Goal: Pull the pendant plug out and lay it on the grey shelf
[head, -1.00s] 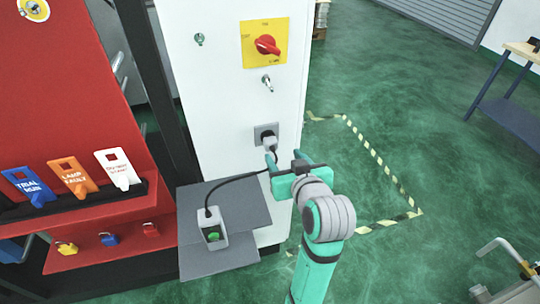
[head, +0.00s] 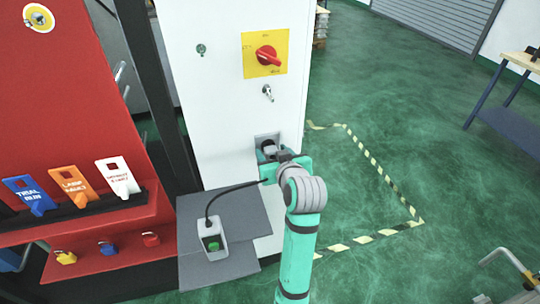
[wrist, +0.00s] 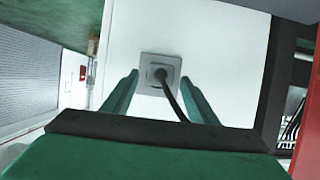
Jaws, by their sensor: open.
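The pendant plug (wrist: 162,75) sits in a grey socket plate (wrist: 174,62) on the white cabinet; the socket also shows in the head view (head: 262,138). My gripper (wrist: 160,85) is open, with one teal finger on each side of the plug and its cable. In the head view my gripper (head: 268,155) is in front of the socket and mostly hides the plug. The black cable runs down to the pendant box (head: 212,238) with a green button. The box rests on the grey shelf (head: 245,208), which has bare room around it.
A yellow plate with a red rotary switch (head: 267,56) and a key-like fitting (head: 268,93) are above the socket. A red rack (head: 85,120) with coloured tags and padlocks stands left.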

